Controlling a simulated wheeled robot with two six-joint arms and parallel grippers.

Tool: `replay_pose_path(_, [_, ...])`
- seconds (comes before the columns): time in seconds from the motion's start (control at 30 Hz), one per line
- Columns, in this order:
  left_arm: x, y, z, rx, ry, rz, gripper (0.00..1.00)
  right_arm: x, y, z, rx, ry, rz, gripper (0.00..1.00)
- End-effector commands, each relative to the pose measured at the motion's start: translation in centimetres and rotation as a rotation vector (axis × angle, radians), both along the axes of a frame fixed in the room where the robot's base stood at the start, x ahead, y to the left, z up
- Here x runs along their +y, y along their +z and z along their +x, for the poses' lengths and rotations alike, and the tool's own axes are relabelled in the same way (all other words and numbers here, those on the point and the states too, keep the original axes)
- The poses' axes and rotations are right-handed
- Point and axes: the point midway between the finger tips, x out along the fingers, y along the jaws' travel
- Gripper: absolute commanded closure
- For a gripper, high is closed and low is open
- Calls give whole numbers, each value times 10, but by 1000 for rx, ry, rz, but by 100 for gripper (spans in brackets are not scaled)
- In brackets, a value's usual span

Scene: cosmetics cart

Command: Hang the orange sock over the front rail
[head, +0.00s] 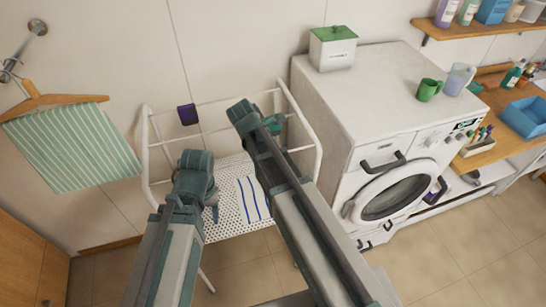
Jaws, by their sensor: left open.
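I see no orange sock in the head view. The white drying rack (146,150) stands against the wall, with thin rails and a perforated white shelf (228,182). Its front side is partly hidden by my arms. My left gripper (213,208) is open over the left part of the shelf, seen small and partly behind its own wrist. My right arm crosses the right part of the rack, and its gripper is not visible. A dark purple piece (187,114) hangs on the back rail. A white cloth with blue stripes (252,199) lies on the shelf.
A white washing machine (375,90) stands close to the right of the rack, with a lidded box (333,47), a green mug (428,89) and a jug (458,79) on top. A green-striped towel (75,148) hangs at left. Floor is free in front of the machine.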

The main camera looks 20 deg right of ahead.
Motion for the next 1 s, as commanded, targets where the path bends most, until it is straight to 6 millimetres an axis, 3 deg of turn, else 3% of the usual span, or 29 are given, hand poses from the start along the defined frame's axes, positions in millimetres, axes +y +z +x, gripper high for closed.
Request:
replay_pose_path(0.3, [0,-19,0,-1,2,0,46,0,-19,0,0,0,0,100])
replay_pose_path(0.7, [0,-20,0,-1,2,0,46,0,-20,0,0,0,0,100])
replay_pose_path(0.73, [0,-20,0,-1,2,0,46,0,-20,0,0,0,0,66])
replay_pose_path(0.9, [0,-20,0,-1,2,0,46,0,-20,0,0,0,0,37])
replay_pose_path(1.0, [0,-20,0,-1,2,0,46,0,-20,0,0,0,0,37])
